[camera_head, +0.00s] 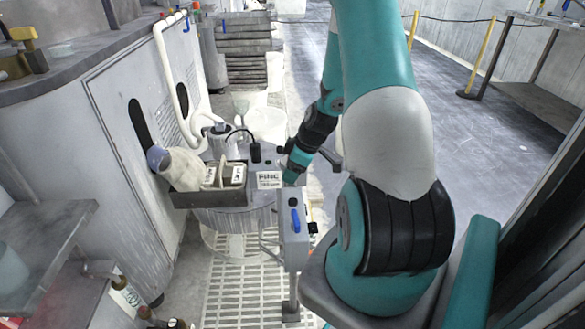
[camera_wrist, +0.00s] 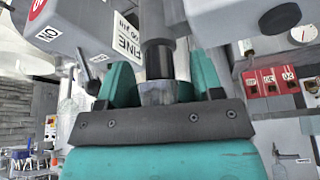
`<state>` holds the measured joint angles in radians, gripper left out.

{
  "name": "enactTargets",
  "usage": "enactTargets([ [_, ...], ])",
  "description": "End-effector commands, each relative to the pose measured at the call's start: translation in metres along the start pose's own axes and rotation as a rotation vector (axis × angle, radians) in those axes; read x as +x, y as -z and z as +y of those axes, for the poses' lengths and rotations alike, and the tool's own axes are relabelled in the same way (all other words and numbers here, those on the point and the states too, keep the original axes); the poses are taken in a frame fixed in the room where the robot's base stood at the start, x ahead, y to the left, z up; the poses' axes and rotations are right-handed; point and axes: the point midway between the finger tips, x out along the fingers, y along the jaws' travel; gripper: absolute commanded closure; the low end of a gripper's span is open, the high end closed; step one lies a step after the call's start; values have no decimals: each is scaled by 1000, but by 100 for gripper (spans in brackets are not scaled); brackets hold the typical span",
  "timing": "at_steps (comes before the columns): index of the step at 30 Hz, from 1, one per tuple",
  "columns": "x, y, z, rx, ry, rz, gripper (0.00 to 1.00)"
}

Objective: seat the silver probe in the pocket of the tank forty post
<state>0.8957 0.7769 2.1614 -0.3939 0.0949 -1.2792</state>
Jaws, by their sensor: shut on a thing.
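In the wrist view my gripper (camera_wrist: 160,78) is shut on a short cylinder, the silver probe (camera_wrist: 157,93), dark above and silver near the gripper's palm. In the head view my gripper (camera_head: 294,168) is beside the platen stand, near a white FINE label, and its fingertips and the probe are largely hidden there. A grey box-topped post (camera_head: 293,232) with a blue handle stands in front of the gripper. I cannot read which post is tank forty, and no pocket is clearly visible.
In the wrist view, grey housings (camera_wrist: 80,22) crowd close above. Open floor (camera_head: 500,120) lies to the right.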

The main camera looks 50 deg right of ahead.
Motion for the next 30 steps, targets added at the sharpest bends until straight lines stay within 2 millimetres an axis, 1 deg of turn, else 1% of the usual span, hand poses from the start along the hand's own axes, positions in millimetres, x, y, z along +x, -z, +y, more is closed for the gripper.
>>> enactTargets([
  [2,3,-1,0,0,0,0,64],
  [3,2,-1,0,0,0,0,30],
  [6,1,0,0,0,0,0,10],
  [14,1,0,0,0,0,0,10],
  [17,-5,0,1,0,-1,0,10],
  [20,-20,0,1,1,-5,1,10],
  [23,-42,1,1,0,-6,1,10],
  [30,-105,0,1,1,-6,1,10],
])
